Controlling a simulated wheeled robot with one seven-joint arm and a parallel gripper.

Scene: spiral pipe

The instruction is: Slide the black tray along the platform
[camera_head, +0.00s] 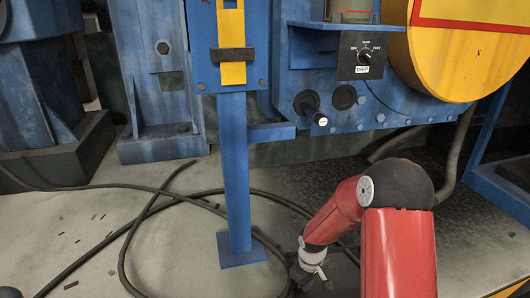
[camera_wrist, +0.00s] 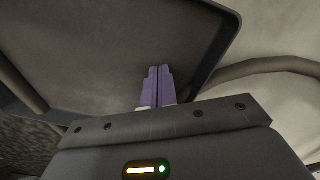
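In the wrist view a dark, flat surface with a raised rim, which looks like the black tray (camera_wrist: 215,45), fills the upper left and middle. My gripper (camera_wrist: 159,70) shows there as two purple fingers side by side, with no clear gap and nothing visible between them. The fingers overlap the tray's flat face in the picture, left of its right rim. I cannot tell whether they touch it. In the head view my wrist is low at the centre right and the fingers are not visible. I cannot make out the tray there.
Black cables (camera_head: 122,245) loop over the pale floor (camera_head: 180,255). A blue post (camera_head: 236,175) stands left of my arm. A blue machine with a control box (camera_head: 361,56) and yellow drum (camera_head: 455,50) stands behind. A thick hose (camera_wrist: 265,67) passes right of the tray.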

